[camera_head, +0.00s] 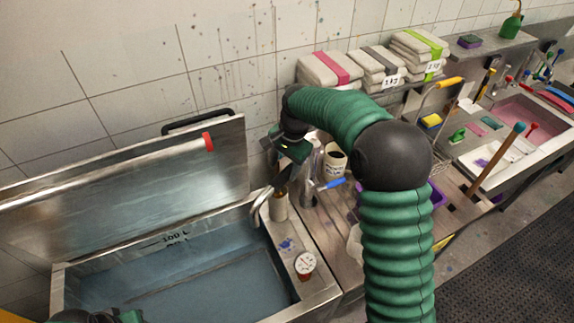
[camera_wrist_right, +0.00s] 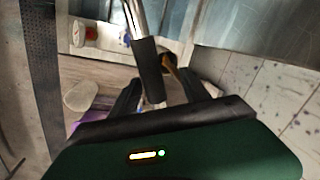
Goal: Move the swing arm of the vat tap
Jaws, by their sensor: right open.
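The steel vat (camera_head: 160,262), holding bluish water, stands open at the left. The vat tap's swing arm (camera_head: 262,205) is a curved metal pipe at the vat's right rim. In the right wrist view, the swing arm (camera_wrist_right: 136,18) has a dark sleeve (camera_wrist_right: 149,66) near my fingers. My right gripper (camera_head: 281,170) is over the tap. In its wrist view the right gripper (camera_wrist_right: 160,82) is open, with the sleeve's lower end between or just before its fingers. Contact cannot be told. Part of my left gripper (camera_head: 100,317) shows at the bottom edge; its fingers are unclear.
The raised vat lid (camera_head: 130,180) stands behind the vat. A white pot (camera_head: 335,160) and a blue-handled item (camera_head: 331,184) stand close right of my gripper.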

